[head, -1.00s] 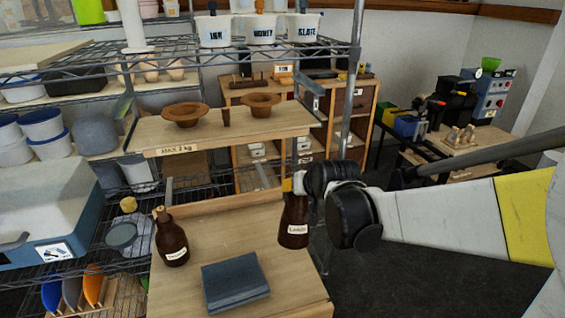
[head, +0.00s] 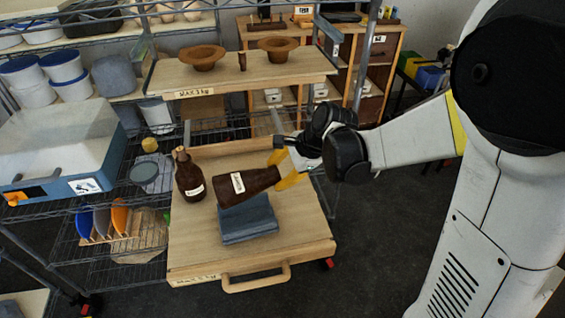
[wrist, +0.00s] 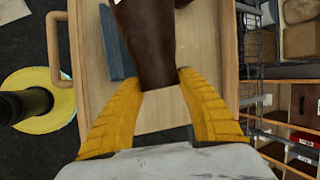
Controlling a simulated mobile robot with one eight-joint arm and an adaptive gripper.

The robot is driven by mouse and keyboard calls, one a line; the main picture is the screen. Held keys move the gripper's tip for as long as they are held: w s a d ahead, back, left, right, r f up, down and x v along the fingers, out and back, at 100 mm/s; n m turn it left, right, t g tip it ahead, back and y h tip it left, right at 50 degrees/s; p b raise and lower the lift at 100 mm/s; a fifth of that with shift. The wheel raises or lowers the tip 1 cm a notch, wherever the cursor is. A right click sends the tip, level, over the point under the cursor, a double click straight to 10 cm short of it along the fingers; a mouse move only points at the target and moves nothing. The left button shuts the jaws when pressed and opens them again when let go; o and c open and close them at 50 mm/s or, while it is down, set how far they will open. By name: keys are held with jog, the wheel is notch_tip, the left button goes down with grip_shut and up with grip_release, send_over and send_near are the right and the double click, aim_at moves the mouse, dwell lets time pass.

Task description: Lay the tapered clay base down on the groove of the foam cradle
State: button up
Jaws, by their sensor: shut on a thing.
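The tapered clay base (head: 243,186) is dark brown with a white label. It lies nearly on its side, wide end to the left, above the blue-grey foam cradle (head: 250,222). I cannot tell whether it touches the cradle; its body hides the groove. My gripper (head: 280,172), with yellow fingers, is shut on the narrow right end. In the wrist view, the base (wrist: 150,40) runs up from between my fingertips (wrist: 161,82), and the cradle (wrist: 117,45) shows to its left.
A brown bottle-shaped piece (head: 189,178) stands upright left of the cradle. The wooden drawer top (head: 200,245) is bare at the front, with a handle (head: 255,280). A raised shelf (head: 225,82) behind holds two brown bowls (head: 203,57).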

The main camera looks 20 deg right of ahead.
jog(key=shift+s+a, duration=0.2)
jog(key=shift+d+f+m+y+b, duration=0.1)
jog(key=shift+f+m+y+b, duration=0.1)
jog(key=shift+m+y+b, duration=0.2)
jog(key=shift+f+b, duration=1.25)
jog(key=shift+f, duration=0.25)
jog(key=shift+f+b, duration=2.95)
jog(key=shift+f, duration=0.15)
jog(key=shift+f+b, duration=0.3)
jog(key=shift+f, duration=0.05)
jog(key=o, duration=1.5)
jog(key=shift+c, duration=0.2)
